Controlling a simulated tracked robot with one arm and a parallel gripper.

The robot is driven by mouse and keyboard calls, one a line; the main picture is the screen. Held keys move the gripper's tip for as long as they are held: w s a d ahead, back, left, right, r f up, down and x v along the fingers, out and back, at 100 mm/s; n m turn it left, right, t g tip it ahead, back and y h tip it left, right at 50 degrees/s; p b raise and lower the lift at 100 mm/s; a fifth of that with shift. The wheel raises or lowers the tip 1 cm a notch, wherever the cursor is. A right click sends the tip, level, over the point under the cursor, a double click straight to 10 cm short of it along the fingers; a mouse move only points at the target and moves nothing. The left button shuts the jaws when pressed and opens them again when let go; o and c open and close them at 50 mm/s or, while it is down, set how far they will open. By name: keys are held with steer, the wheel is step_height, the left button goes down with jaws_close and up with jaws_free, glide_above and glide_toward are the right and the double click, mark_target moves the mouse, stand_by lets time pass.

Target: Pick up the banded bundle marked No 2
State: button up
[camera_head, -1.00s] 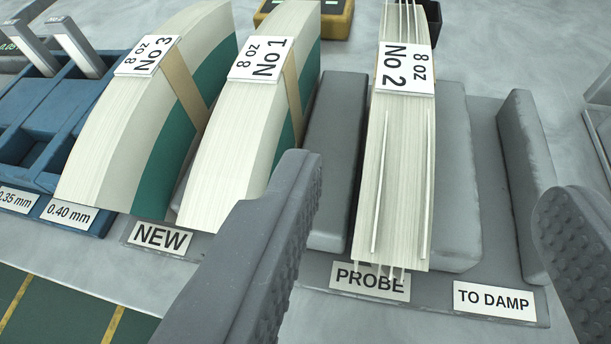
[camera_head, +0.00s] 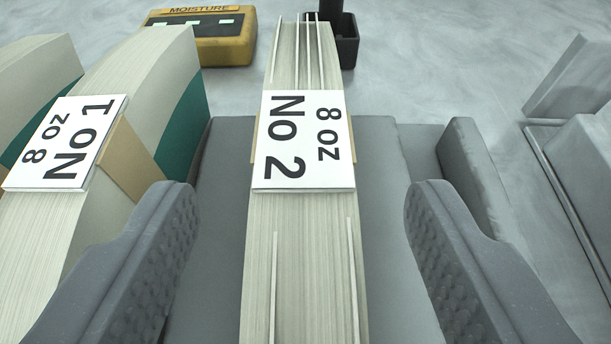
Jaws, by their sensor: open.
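The banded bundle marked No 2 (camera_head: 303,235) is a stack of pale paper blanks with a white "8 oz No 2" label (camera_head: 305,140) on top. It stands on a grey rack (camera_head: 385,170), with several thin strips sticking out at its far end and two along its near part. My gripper (camera_head: 308,205) is open. One finger is left of the bundle and one is right of it, with a visible gap on each side. The bundle's near end is cut off by the bottom of the picture. I cannot tell how far the fingertips are above the rack.
The No 1 bundle (camera_head: 120,150) stands close on the left, right beside my left finger. Another bundle (camera_head: 35,75) is beyond it. A grey divider (camera_head: 475,165) rises on the right. A yellow moisture meter (camera_head: 205,38) and a black holder (camera_head: 345,45) are behind.

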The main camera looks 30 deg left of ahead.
mark_target(307, 171)
steer(key=b+x, duration=0.1)
steer(key=x, duration=0.3)
steer(key=shift+w+d+f, duration=0.1)
steer(key=shift+d+f, duration=0.05)
steer(key=shift+f, duration=0.05)
steer(key=shift+w+a+b, duration=0.2)
steer(key=shift+w+b, duration=0.1)
jaws_close()
